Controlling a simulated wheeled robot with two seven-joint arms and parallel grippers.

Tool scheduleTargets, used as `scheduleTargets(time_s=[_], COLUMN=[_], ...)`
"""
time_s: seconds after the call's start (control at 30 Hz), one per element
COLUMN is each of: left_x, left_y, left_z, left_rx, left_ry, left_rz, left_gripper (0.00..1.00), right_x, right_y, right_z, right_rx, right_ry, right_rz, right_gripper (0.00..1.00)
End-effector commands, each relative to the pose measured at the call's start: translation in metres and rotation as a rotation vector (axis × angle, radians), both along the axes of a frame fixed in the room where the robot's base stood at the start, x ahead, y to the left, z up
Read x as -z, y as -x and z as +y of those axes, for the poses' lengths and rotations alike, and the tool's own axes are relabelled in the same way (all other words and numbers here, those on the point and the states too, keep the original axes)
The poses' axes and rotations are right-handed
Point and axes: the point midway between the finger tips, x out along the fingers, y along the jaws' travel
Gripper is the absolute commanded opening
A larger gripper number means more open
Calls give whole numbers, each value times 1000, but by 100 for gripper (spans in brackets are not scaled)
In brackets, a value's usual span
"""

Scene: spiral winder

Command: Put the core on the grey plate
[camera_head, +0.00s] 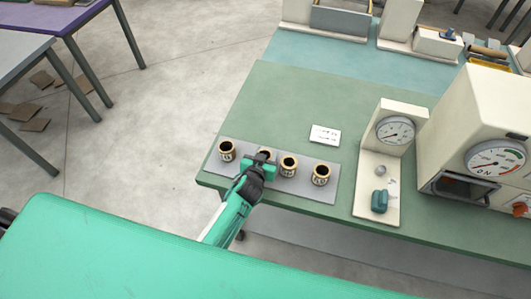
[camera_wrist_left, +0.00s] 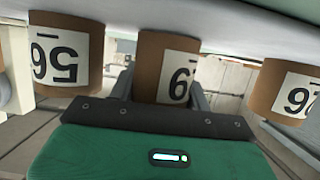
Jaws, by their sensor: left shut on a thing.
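Several brown cores with dark open tops and white number labels stand in a row on the grey plate (camera_head: 304,190) near the front edge of the green table. My left gripper (camera_head: 262,161) is shut on the second core from the left (camera_head: 264,153) and partly hides it. In the left wrist view this core (camera_wrist_left: 165,65) is between the two fingers, its label upside down and partly covered. Neighbouring cores stand apart on either side, one (camera_wrist_left: 66,55) at left and one (camera_wrist_left: 284,90) at right. I cannot tell whether the held core touches the plate. My right gripper is out of view.
A small white card (camera_head: 325,135) lies behind the row. A white stand with a dial (camera_head: 394,130) and a teal knob (camera_head: 380,201) is to the right, beside a larger cream machine (camera_head: 470,130).

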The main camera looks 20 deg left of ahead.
Motion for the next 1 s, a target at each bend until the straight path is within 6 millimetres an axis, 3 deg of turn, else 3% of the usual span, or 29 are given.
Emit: scheduleTargets(time_s=[0.33, 0.37, 0.47, 0.87, 1.0], left_x=[4, 4, 3, -3, -4], left_y=[0, 0, 0, 0, 17], left_z=[0, 0, 0, 0, 0], left_rx=[0, 0, 0, 0, 0], left_ry=[0, -1, -1, 0, -1], left_rz=[-1, -1, 0, -1, -1], left_gripper=[26, 51, 70, 70, 70], right_x=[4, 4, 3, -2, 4], right_y=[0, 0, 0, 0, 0], right_z=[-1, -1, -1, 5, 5], right_rx=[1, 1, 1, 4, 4], right_ry=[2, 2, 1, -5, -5], right_rz=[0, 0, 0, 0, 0], right_gripper=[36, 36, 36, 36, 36])
